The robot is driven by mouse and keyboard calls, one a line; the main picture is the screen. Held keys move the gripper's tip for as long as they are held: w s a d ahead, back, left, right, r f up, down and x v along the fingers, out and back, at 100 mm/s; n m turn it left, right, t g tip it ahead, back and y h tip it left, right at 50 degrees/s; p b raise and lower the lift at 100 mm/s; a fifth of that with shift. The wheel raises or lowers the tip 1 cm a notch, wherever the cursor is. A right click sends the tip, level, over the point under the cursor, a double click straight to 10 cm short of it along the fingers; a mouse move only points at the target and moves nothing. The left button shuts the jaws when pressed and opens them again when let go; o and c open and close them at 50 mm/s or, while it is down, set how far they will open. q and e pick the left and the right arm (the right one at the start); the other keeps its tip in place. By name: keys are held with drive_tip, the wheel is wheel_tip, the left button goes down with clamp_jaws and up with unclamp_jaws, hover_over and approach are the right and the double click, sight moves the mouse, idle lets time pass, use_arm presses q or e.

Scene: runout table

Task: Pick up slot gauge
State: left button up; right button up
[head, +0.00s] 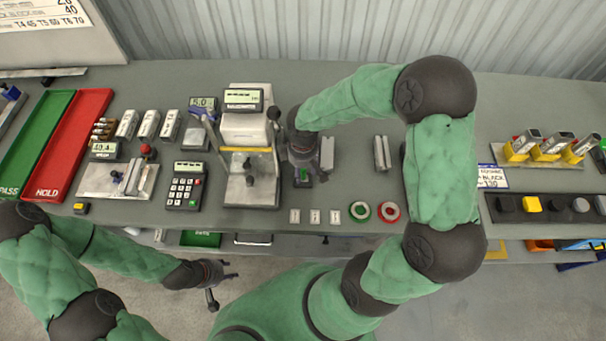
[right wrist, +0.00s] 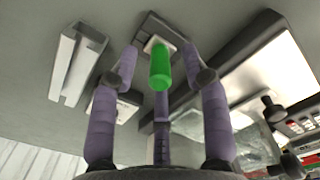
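A small green-handled piece, which I take for the slot gauge (head: 304,174), is on the table below my right gripper (head: 302,165). In the right wrist view its green handle (right wrist: 160,67) shows over a pale plate and a dark base. My right gripper (right wrist: 165,72) is open, its fingers spread around the handle with gaps at the sides. The gripper and wrist hide part of the piece from the head. My left gripper (head: 222,283) is open and empty, low in front of the table.
The height-measuring stand (head: 246,160) is close left of my right gripper. Metal channel pieces (head: 327,153) (head: 381,153) lie to its right. Green (head: 360,211) and red (head: 388,212) rings and small white tags (head: 315,216) lie near the front edge.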

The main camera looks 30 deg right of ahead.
clamp_jaws()
